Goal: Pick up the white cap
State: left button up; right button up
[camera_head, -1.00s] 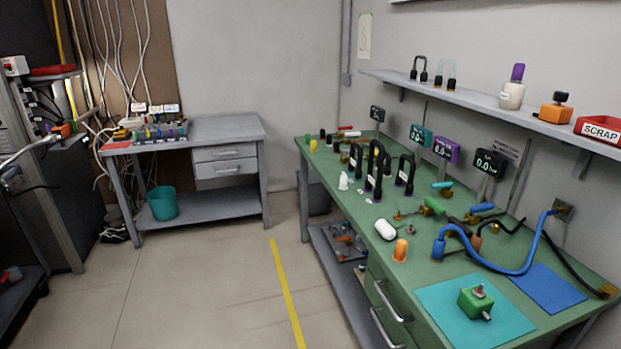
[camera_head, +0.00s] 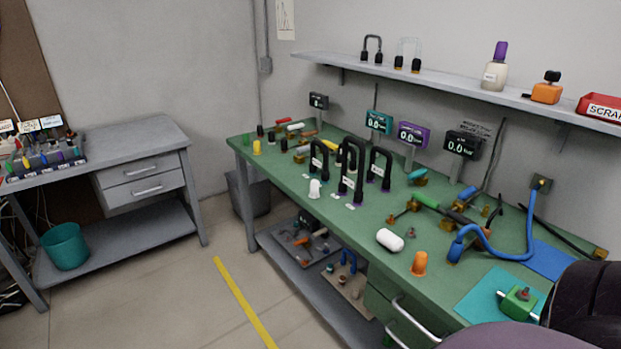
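Two white pieces stand out on the green workbench (camera_head: 350,232). A rounded white piece (camera_head: 390,240) lies on its side near the front edge, left of an upright orange cap (camera_head: 419,264). A smaller white piece (camera_head: 315,189) stands upright farther back, in front of the black U-shaped hoses (camera_head: 352,170). I cannot tell for sure which one is the white cap. Nothing touches either piece. Neither of my grippers shows; a dark and purple part, probably my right arm, fills the bottom right corner.
A blue hose (camera_head: 490,250), gauges and fittings crowd the bench's right half. A teal mat (camera_head: 480,297) holds a green block (camera_head: 518,301). A shelf (camera_head: 440,84) with a red scrap bin (camera_head: 600,107) runs above. A grey side table (camera_head: 150,150) stands left, with open floor between.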

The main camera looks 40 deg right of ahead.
aim_at(314, 184)
jog(key=i+z, duration=0.3)
jog(key=i, duration=0.3)
jog(key=i+j+z, duration=0.25)
jog(key=i, duration=0.35)
jog(key=i+z, duration=0.45)
jog(key=i+j+z, duration=0.15)
jog(key=z, duration=0.25)
jog(key=i+j+z, duration=0.3)
jog(key=z, duration=0.15)
jog(key=i+j+z, duration=0.55)
jog(key=j+z, duration=0.35)
jog(key=l, duration=0.15)
